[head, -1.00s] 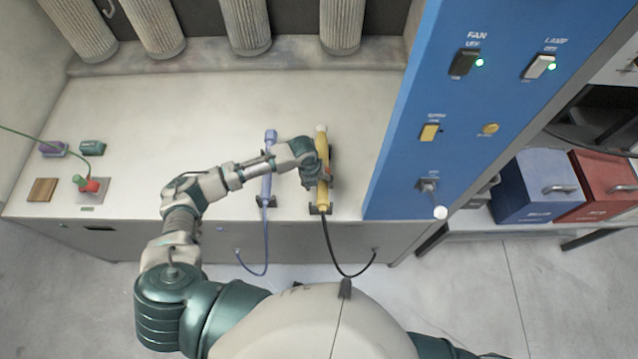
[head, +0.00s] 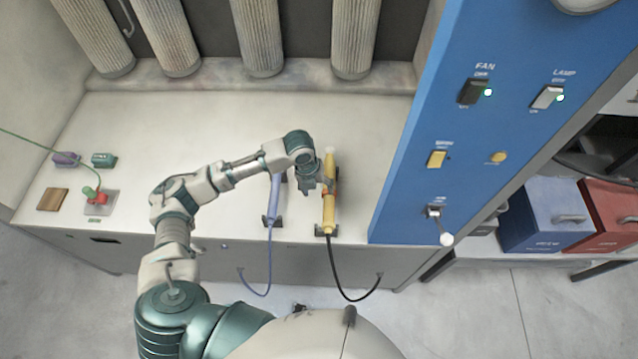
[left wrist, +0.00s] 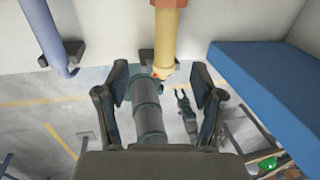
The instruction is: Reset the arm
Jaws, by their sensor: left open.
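My left arm (head: 235,173) reaches over the pale bench, bent at the elbow. Its gripper (head: 318,187) is at the left side of the yellow cylindrical tool (head: 329,208), overlapping its middle in the head view; I cannot tell whether they touch. In the left wrist view the two fingers (left wrist: 157,110) are spread apart with nothing held between them. The yellow tool (left wrist: 164,42) stands beyond the fingertips there.
A blue-purple tool (head: 274,200) with a hose rests left of the yellow one. A blue switch panel (head: 410,200) rises at right. The bench's middle left is clear.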

